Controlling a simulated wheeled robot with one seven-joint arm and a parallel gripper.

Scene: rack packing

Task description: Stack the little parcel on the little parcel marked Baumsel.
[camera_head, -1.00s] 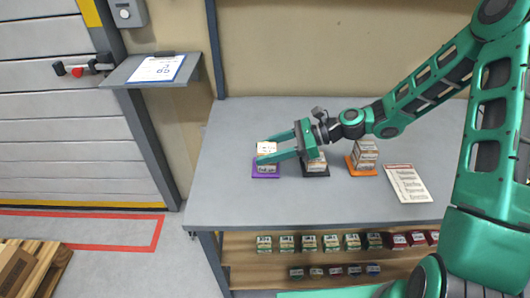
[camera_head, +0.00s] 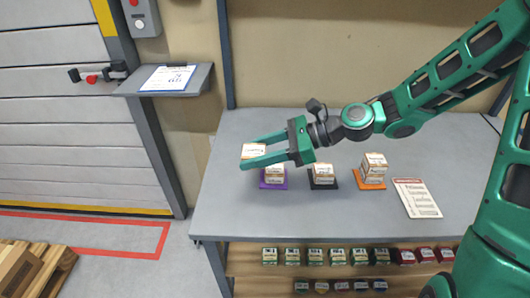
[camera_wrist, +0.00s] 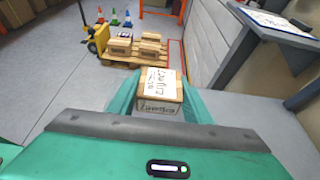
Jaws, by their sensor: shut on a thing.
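My gripper (camera_head: 246,155) is shut on a little parcel (camera_head: 254,151), a small tan box with a white label on top. It holds the parcel above the table, up and left of the purple mat. The held parcel also shows in the wrist view (camera_wrist: 158,98) between the fingers, its handwritten label too small to read surely. Little parcels stand on the purple mat (camera_head: 274,174), on the black mat (camera_head: 323,174) and, stacked, on the orange mat (camera_head: 374,168). Their names are too small to read, so I cannot tell which is Baumsel.
A printed sheet (camera_head: 416,198) lies on the grey table (camera_head: 225,215), right of the orange mat. Several small green and red boxes stand on a shelf (camera_head: 242,262) below. A clipboard stand (camera_head: 200,80) is at the left. A pallet with boxes (camera_wrist: 130,60) shows in the wrist view.

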